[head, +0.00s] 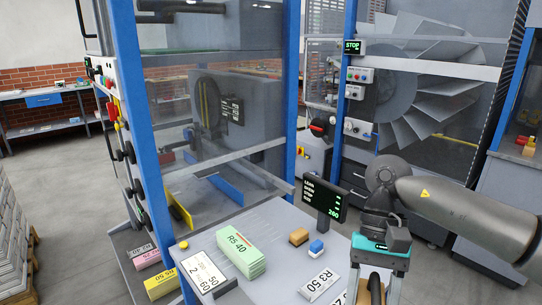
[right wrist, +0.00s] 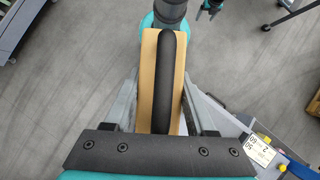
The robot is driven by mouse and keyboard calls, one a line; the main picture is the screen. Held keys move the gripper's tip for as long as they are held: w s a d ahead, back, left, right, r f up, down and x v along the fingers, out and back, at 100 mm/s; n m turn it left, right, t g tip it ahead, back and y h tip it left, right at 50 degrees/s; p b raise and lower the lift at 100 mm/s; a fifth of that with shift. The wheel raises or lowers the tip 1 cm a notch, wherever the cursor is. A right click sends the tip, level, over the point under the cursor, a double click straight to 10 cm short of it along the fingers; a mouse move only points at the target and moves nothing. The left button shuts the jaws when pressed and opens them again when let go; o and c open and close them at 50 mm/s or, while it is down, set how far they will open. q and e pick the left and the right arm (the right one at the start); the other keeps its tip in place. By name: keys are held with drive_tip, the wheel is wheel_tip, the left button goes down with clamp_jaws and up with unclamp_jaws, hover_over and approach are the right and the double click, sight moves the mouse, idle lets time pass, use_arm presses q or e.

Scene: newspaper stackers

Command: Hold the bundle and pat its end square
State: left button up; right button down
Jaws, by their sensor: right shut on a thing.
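A green bundle (head: 240,252) marked R5 40 lies on the grey table, left of centre in the head view. My right gripper (head: 376,285) is at the lower right of the head view, right of the bundle and apart from it. It is shut on a wooden block with a black rounded grip (right wrist: 150,95), which shows between the fingers in the right wrist view. The block's lower part is cut off in the head view. A small teal and dark forked part at the top of the right wrist view may be my left gripper (right wrist: 212,6).
A blue-framed machine (head: 140,110) rises behind at left.

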drive_tip(key=n, duration=0.1)
drive_tip(key=n+h, duration=0.1)
drive_tip(key=n, duration=0.1)
drive_tip(key=shift+s+d+r+n+h, duration=0.15)
drive_tip(key=shift+d+r+n+h, duration=0.15)
drive_tip(key=shift+r+h, duration=0.1)
drive_tip(key=shift+f, duration=0.15)
